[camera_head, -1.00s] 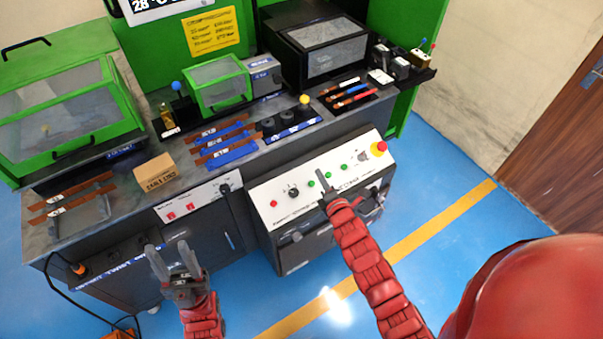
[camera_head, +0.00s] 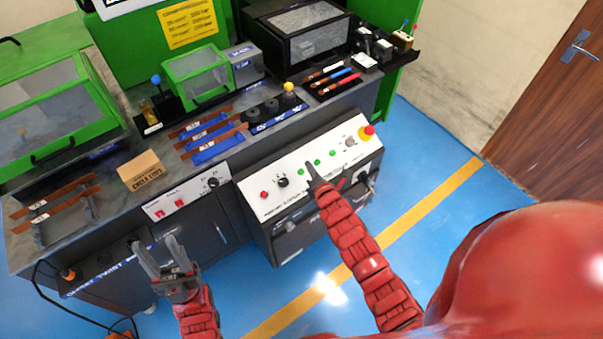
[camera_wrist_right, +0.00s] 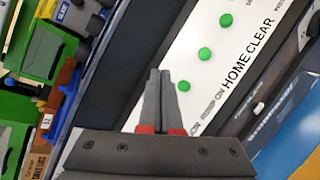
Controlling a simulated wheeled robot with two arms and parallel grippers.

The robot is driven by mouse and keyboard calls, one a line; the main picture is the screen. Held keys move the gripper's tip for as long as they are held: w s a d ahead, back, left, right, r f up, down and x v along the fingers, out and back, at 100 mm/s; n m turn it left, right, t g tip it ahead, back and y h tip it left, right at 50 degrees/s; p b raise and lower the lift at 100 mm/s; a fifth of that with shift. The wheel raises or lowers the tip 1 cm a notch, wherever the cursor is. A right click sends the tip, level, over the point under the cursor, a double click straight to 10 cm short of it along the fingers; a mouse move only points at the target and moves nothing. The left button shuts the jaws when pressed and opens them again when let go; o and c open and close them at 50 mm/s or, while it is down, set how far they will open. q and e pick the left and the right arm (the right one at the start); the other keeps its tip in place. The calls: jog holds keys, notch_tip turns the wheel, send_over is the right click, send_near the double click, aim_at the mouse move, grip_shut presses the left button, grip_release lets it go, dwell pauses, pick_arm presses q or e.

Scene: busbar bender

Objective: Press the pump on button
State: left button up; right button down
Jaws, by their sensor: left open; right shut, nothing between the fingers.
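The white sloped control panel (camera_head: 318,171) carries a row of green buttons, a black knob (camera_head: 282,181) and a red button (camera_head: 264,194). My right gripper (camera_head: 310,165) is shut and empty, its fingertips over the panel between the left and middle green buttons. In the right wrist view the closed fingertips (camera_wrist_right: 160,73) are just left of the lowest green button (camera_wrist_right: 184,86). A label ending in "ON" is near that button, its first word hard to read. Whether the tips touch the panel cannot be told. My left gripper (camera_head: 158,253) is open and empty, in front of the bench.
A red-and-yellow knob (camera_head: 367,131) is at the panel's right end. The bench behind holds a cardboard box (camera_head: 142,171), busbars and a green guarded machine (camera_head: 196,78). Blue floor (camera_head: 425,165) is free to the right.

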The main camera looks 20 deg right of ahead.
aim_at(301, 172)
jog(key=f+b, duration=0.1)
jog(key=w+f+b, duration=0.1)
jog(key=f, duration=0.1)
jog(key=w+a+f+b, duration=0.1)
jog(key=f, duration=0.1)
jog(key=shift+w, duration=0.1)
jog(key=shift+w+f+b, duration=0.3)
jog(key=shift+b, duration=0.15)
dwell(1.5)
jog(key=shift+w+a+f+b, duration=0.1)
jog(key=shift+w+f+b, duration=0.1)
jog(key=shift+f+b, duration=0.25)
jog(key=shift+w+a+f+b, duration=0.1)
jog(key=shift+w+f+b, duration=0.1)
jog(key=shift+f+b, duration=0.3)
dwell(0.6)
jog(key=shift+r, duration=0.2)
jog(key=shift+s+r+p, duration=0.45)
jog(key=shift+r+p, duration=0.1)
jog(key=shift+r, duration=0.25)
